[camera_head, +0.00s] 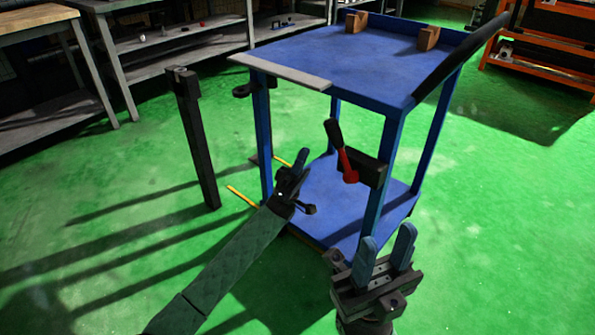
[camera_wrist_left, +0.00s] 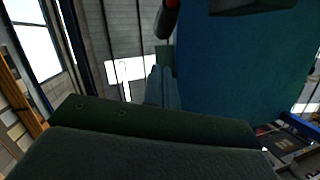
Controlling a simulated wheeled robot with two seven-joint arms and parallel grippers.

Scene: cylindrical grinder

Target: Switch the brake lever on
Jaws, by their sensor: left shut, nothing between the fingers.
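The brake lever (camera_head: 340,149) has a black handle and a red lower part. It sits on a dark bracket (camera_head: 369,169) on the near post of the blue cart (camera_head: 262,130), with its handle pointing up and slightly left. My left gripper (camera_head: 300,158) is shut and empty, to the left of the lever and apart from it. In the left wrist view the shut fingers (camera_wrist_left: 160,86) point forward, and part of the lever (camera_wrist_left: 166,20) shows at the top. My right gripper (camera_head: 388,250) is open and empty, below and right of the lever.
The cart's top carries two brown blocks (camera_head: 356,22) and a black push handle (camera_head: 462,60). A dark upright post (camera_head: 194,135) stands left of the cart. Shelves (camera_head: 180,45) and an orange rack (camera_head: 545,60) are behind. The green floor is open around the cart.

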